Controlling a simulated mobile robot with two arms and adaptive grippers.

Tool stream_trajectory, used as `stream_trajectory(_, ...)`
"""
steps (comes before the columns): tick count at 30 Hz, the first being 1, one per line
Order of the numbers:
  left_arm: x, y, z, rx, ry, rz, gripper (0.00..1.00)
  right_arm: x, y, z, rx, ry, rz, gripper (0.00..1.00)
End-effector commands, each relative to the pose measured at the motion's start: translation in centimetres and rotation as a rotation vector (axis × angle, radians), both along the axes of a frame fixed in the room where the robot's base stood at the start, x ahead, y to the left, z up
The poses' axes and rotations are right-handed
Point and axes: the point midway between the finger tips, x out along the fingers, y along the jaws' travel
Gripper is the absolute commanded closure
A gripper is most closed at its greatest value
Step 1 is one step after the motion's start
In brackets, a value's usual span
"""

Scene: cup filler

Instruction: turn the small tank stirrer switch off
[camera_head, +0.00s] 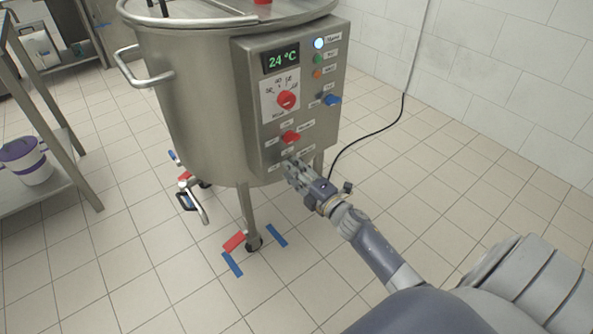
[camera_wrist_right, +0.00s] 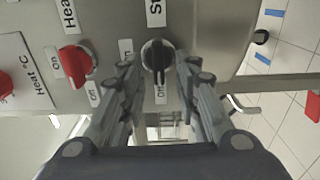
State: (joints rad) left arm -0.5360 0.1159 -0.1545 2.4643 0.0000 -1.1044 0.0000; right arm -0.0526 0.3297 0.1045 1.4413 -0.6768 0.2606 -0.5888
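The tank (camera_head: 190,95) is a steel vessel on legs with a control panel (camera_head: 243,100) on its front. In the right wrist view, a black rotary switch (camera_wrist_right: 157,55) sits by a label starting "St", the rest hidden. An On label (camera_wrist_right: 125,48) is to its left and an Off label (camera_wrist_right: 161,94) just below. The switch's bar stands vertical in that view, its lower end towards Off. My right gripper (camera_wrist_right: 160,76) is open, its fingers on either side of the switch; contact is unclear. In the head view, my right gripper (camera_head: 290,166) covers the switch. My left gripper is out of view.
A red heat switch (camera_head: 290,137), a red dial (camera_head: 286,99) and a blue switch (camera_head: 332,100) sit higher on the panel. A black cable (camera_head: 375,133) hangs right of the tank.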

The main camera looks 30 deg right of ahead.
Motion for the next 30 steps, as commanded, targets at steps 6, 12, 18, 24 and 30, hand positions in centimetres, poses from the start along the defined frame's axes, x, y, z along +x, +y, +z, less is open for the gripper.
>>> stream_trajectory(6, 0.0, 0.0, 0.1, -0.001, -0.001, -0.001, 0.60, -1.6, -0.2, -0.1, 0.000, 0.001, -0.001, 0.70)
stream_trajectory(12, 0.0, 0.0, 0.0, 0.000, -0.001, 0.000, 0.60, -5.2, -0.4, -0.1, 0.000, 0.004, -0.001, 0.70)
stream_trajectory(18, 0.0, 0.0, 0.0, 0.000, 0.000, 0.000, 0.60, -8.9, -0.7, -0.1, 0.000, 0.003, -0.001, 0.70)
stream_trajectory(24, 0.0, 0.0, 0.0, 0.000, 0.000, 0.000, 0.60, -11.3, -0.9, -0.1, 0.000, 0.002, -0.001, 0.70)
stream_trajectory(30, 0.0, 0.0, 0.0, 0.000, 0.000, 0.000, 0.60, -12.0, -0.9, 0.0, 0.000, 0.000, 0.000, 0.70)
